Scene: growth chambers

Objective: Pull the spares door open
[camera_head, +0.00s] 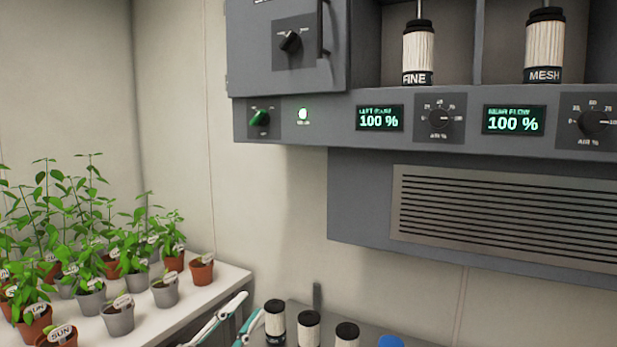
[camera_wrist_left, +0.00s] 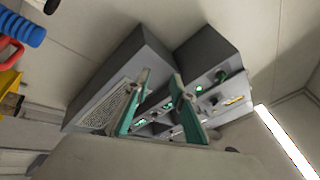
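A grey cabinet door (camera_head: 285,75) fills the upper left of the cabinet in the head view. It carries a black turn knob (camera_head: 290,41) and a dark vertical handle (camera_head: 326,28) near its right edge. It looks shut, and its label is cut off at the top. My left gripper (camera_head: 250,304) is low in the head view, well below the door and touching nothing. In the left wrist view its teal fingers (camera_wrist_left: 159,78) stand apart and empty, with the grey cabinet (camera_wrist_left: 150,60) beyond them. My right gripper is in neither view.
Open bays right of the door hold FINE (camera_head: 418,50) and MESH (camera_head: 544,45) cartridges. Below run a green knob (camera_head: 260,117) and displays. Potted plants stand on a white bench (camera_head: 228,274) at left. Several dark-topped cartridges (camera_head: 308,328) and a blue cap (camera_head: 391,341) are at the bottom.

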